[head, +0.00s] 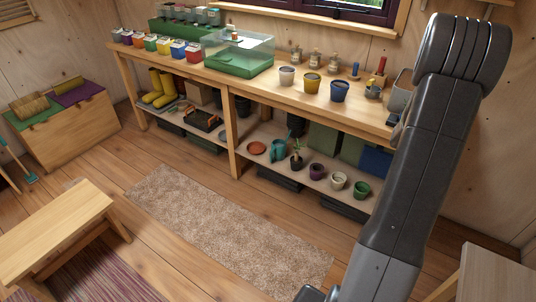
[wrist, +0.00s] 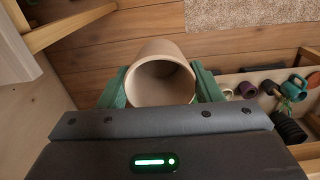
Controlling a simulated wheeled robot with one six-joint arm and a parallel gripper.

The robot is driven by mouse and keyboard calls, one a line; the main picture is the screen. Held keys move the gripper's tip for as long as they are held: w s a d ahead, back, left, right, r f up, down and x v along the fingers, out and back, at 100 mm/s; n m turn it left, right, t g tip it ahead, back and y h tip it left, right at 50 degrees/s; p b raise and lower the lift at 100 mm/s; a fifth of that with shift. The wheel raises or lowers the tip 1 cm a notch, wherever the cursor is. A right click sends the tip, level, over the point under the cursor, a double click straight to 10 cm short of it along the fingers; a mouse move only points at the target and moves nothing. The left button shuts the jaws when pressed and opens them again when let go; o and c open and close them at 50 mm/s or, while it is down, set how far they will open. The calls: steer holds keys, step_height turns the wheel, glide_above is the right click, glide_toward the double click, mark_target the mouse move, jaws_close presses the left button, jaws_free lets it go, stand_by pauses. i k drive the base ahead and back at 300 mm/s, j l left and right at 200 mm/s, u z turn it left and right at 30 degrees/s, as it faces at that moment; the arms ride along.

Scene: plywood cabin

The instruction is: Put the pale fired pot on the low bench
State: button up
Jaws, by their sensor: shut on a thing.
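A pale beige pot (wrist: 160,55) is held between the green fingers of my gripper (wrist: 161,80) in the wrist view. Its open mouth faces the wrist camera, and its inside looks empty. The fingers press on its two sides. A low wooden bench (head: 60,222) stands at the lower left in the head view, with a bare top as far as it shows. My gripper and the held pot do not show in the head view, where my arm crosses the right side.
The long workbench (head: 262,84) carries pots, bottles and a clear-lidded green tray (head: 238,54). Its lower shelf (head: 262,135) holds more pots and a watering can (head: 285,150). A beige rug (head: 225,225) lies on open floor. A pale wooden surface (head: 495,275) is at the lower right.

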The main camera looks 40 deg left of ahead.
mark_target(68, 210)
steer(key=j+u, duration=0.15)
steer(key=u, duration=0.25)
steer(key=j+u, duration=0.1)
steer(key=u, duration=0.3)
steer(key=j+u, duration=0.15)
steer(key=u, duration=0.25)
steer(key=i+j+u, duration=0.1)
steer(key=u, duration=0.3)
steer(key=i+j+u, duration=0.15)
steer(key=u, duration=0.25)
steer(key=i+j+u, duration=0.2)
steer(key=u, duration=0.2)
steer(key=i+j+u, duration=0.15)
steer(key=u, duration=0.25)
steer(key=i+u, duration=0.5)
steer(key=i, duration=0.4)
steer(key=i+l+u, duration=0.15)
steer(key=i, duration=0.4)
steer(key=i+l+u, duration=0.15)
steer(key=i, duration=0.45)
